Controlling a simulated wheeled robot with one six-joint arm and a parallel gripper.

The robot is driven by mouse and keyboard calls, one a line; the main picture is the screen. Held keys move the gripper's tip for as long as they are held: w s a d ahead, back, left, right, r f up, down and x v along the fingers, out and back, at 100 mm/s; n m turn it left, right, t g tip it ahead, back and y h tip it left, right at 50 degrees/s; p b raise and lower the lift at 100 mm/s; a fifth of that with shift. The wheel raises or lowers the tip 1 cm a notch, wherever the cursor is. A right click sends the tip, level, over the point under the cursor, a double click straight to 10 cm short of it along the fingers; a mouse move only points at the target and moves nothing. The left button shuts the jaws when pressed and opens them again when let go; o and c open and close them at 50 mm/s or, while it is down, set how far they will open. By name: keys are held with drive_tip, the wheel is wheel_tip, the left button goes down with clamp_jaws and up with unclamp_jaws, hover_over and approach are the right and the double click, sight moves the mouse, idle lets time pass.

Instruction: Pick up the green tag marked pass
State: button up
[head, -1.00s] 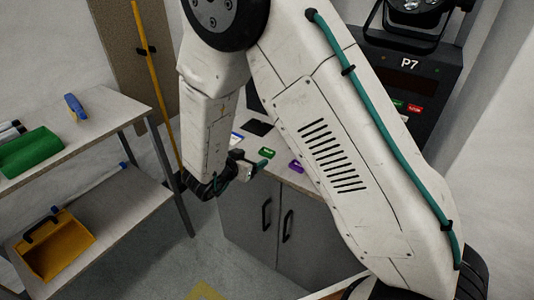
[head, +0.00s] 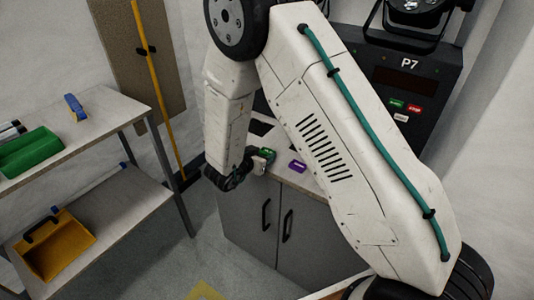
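The green tag (head: 268,153) lies on the top of the grey cabinet, near its front edge, and only part of it shows. Its lettering is too small to read. My gripper (head: 260,164) is right at the tag, at its near left side, with my wrist reaching in from the left. The fingers are small and dark in the head view. I cannot tell whether they are open or shut, or whether they touch the tag.
A purple tag (head: 298,167) lies right of the green one. A dark square (head: 261,127) lies behind. The grey cabinet (head: 262,222) stands below. A P7 panel (head: 408,80) stands at the right, a shelf (head: 108,112) at the left. My arm covers much of the cabinet top.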

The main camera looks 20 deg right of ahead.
drive_tip(key=c, duration=0.3)
drive_tip(key=shift+r, duration=0.1)
